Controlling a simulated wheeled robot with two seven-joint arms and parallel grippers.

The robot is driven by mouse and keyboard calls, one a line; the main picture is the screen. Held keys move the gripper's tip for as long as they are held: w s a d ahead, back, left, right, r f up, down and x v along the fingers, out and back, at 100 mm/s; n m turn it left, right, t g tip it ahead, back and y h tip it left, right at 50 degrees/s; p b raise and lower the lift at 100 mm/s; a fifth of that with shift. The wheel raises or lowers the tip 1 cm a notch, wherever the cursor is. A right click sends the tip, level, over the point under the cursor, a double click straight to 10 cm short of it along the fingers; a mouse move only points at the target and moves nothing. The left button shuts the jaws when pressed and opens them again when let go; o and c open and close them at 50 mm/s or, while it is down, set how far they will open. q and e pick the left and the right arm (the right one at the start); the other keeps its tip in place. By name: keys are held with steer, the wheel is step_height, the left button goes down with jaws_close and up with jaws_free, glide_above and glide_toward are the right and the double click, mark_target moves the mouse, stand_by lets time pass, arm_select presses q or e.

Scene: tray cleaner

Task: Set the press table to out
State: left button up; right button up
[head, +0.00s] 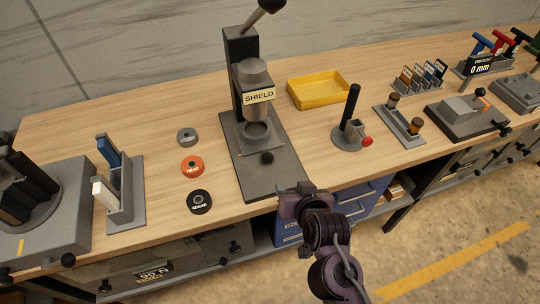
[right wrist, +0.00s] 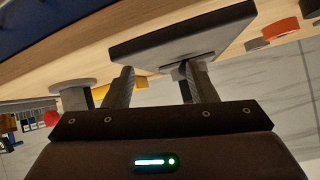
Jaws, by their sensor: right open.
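The press (head: 243,80) stands on the wooden bench, with a raised lever and a yellow SHIELD label (head: 257,96) on its head. Its table (head: 250,142) lies low on the dark base plate (head: 270,182), under the head, with a round cup and a black knob (head: 267,158) at its front. I cannot tell whether this table is in or out. My right gripper (head: 293,189) is open and empty at the front corner of the base plate, by the bench edge. In the right wrist view, its spread fingers (right wrist: 158,78) point toward the base plate (right wrist: 185,35). My left gripper is not in view.
Grey, orange and black rings (head: 192,167) lie left of the press. A yellow tray (head: 318,91) is behind, right of it. A round stand with a black post (head: 350,120) is to the right. Blue drawers (head: 365,196) sit below the bench.

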mark_target(268, 160)
steer(key=a, duration=0.1)
steer(key=w+a+r+t, duration=0.1)
steer(key=w+a+t, duration=0.1)
steer(key=a, duration=0.1)
steer(key=shift+w+r, duration=0.1)
steer(key=shift+r, duration=0.05)
steer(key=shift+w+a+r+t, duration=0.15)
steer(key=shift+a+r+t, duration=0.1)
steer(key=shift+t, duration=0.15)
steer(key=shift+w+a+m, duration=0.15)
steer(key=shift+w+m, duration=0.05)
steer(key=shift+m, duration=0.1)
steer(key=p+x, duration=0.1)
steer(key=x, duration=0.5)
steer(key=shift+w, duration=0.1)
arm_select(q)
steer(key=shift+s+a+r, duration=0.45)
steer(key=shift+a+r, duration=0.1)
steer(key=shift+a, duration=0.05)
arm_select(e)
steer(key=shift+w+f, duration=0.3)
steer(key=shift+w, duration=0.25)
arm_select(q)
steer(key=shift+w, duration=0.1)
arm_select(e)
steer(key=shift+a, duration=0.1)
jaws_close()
